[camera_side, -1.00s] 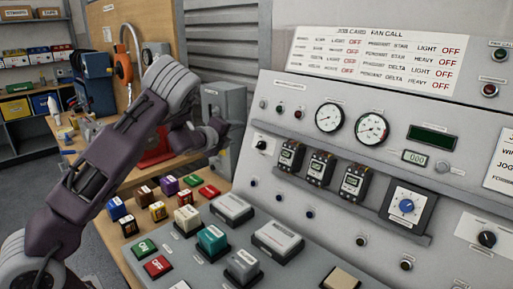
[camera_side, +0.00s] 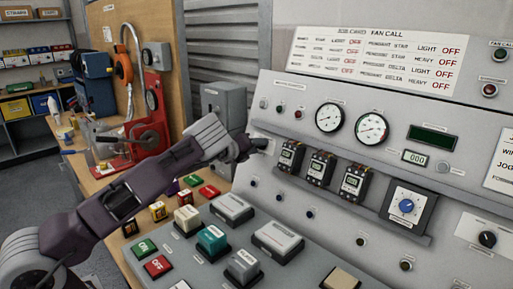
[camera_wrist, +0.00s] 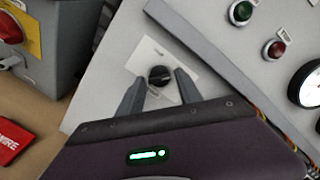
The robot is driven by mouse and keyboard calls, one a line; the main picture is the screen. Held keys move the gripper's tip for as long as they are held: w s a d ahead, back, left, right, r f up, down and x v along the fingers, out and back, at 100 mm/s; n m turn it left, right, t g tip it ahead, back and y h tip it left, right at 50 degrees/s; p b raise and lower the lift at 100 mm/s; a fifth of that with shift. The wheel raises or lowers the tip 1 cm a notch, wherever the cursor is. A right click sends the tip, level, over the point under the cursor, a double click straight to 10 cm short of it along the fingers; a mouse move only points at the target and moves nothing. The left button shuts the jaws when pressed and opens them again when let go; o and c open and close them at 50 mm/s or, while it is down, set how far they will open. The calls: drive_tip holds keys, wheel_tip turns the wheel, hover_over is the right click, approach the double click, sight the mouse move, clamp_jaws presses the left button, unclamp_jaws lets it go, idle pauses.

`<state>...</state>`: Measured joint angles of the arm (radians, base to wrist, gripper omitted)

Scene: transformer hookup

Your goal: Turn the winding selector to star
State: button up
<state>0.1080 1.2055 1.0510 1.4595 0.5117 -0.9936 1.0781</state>
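A black rotary knob (camera_wrist: 160,76) on a white plate (camera_wrist: 148,54) sits on the grey panel; I take it as the winding selector, though its label is unreadable. My gripper (camera_wrist: 160,82) is open in the wrist view, with one finger on each side of the knob. I cannot tell whether the fingers touch it. In the side view my gripper (camera_side: 258,146) is at the panel's left edge and hides this knob. Another black knob (camera_side: 487,239) is at the panel's lower right.
A green button (camera_wrist: 241,12) and a red button (camera_wrist: 275,49) are near the knob. A grey raised strip (camera_wrist: 215,58) runs beside its plate. Several breakers (camera_side: 322,167) and a blue dial (camera_side: 406,206) are to the right. A grey box (camera_side: 222,110) stands behind my gripper.

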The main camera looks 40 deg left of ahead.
clamp_jaws()
drive_tip(key=shift+n, duration=0.4)
drive_tip(key=shift+w+r+n+g, duration=0.15)
drive_tip(key=shift+n+g, duration=0.15)
drive_tip(key=shift+n, duration=2.15)
drive_tip(key=shift+s+r+n+g, duration=0.1)
drive_tip(key=shift+n+g, duration=0.2)
drive_tip(key=shift+n, duration=2.2)
drive_tip(key=shift+w+r+n+g, duration=0.15)
drive_tip(key=shift+n+g, duration=0.15)
drive_tip(key=shift+n, duration=2.15)
drive_tip(key=shift+s+n, duration=0.1)
drive_tip(key=shift+n, duration=0.2)
drive_tip(key=shift+o, duration=1.6)
unclamp_jaws()
